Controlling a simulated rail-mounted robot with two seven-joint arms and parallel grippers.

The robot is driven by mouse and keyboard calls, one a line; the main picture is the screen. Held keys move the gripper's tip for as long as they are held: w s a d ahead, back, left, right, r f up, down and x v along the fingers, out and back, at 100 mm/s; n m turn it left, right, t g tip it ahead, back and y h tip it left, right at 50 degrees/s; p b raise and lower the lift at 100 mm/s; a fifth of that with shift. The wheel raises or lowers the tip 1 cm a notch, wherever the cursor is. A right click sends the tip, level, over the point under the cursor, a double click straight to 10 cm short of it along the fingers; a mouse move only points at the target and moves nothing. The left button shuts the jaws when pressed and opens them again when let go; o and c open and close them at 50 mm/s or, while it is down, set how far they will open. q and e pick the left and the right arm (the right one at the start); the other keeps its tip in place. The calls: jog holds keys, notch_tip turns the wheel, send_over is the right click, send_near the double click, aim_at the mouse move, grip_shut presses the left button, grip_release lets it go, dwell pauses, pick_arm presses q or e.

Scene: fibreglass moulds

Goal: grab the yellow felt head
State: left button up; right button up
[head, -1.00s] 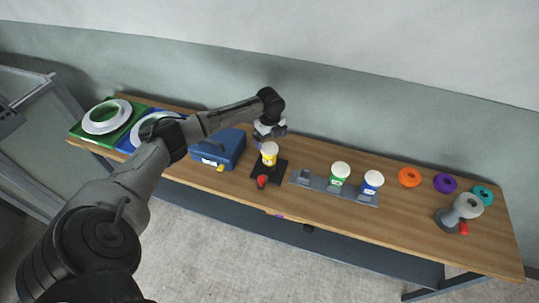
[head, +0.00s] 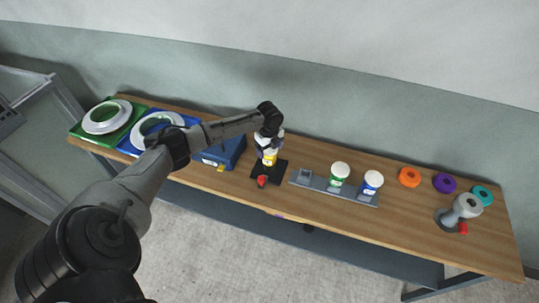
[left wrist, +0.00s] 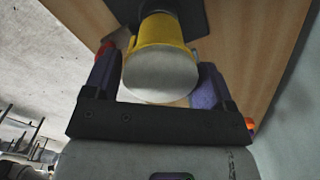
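The yellow felt head (head: 269,160) stands upright on a black base (head: 268,176) near the middle of the bench. In the left wrist view it is a yellow body with a pale rounded top (left wrist: 160,68). My left gripper (head: 268,149) is over it and hides its top in the head view. In the left wrist view the two purple-grey fingers (left wrist: 158,72) are open, one on each side of the head. I cannot tell whether either finger touches it. My right gripper is not in view.
A red knob (head: 262,181) sits at the black base's front. A blue box (head: 222,152) is close on the left. A grey rack (head: 308,181) with green (head: 340,174) and blue (head: 371,183) heads stands right. Coloured rings and a grey tool (head: 464,208) are farther right.

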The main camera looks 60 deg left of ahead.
pick_arm(q)
jog(key=c, duration=0.7)
jog(key=shift+r, duration=0.1)
jog(key=shift+c, duration=0.2)
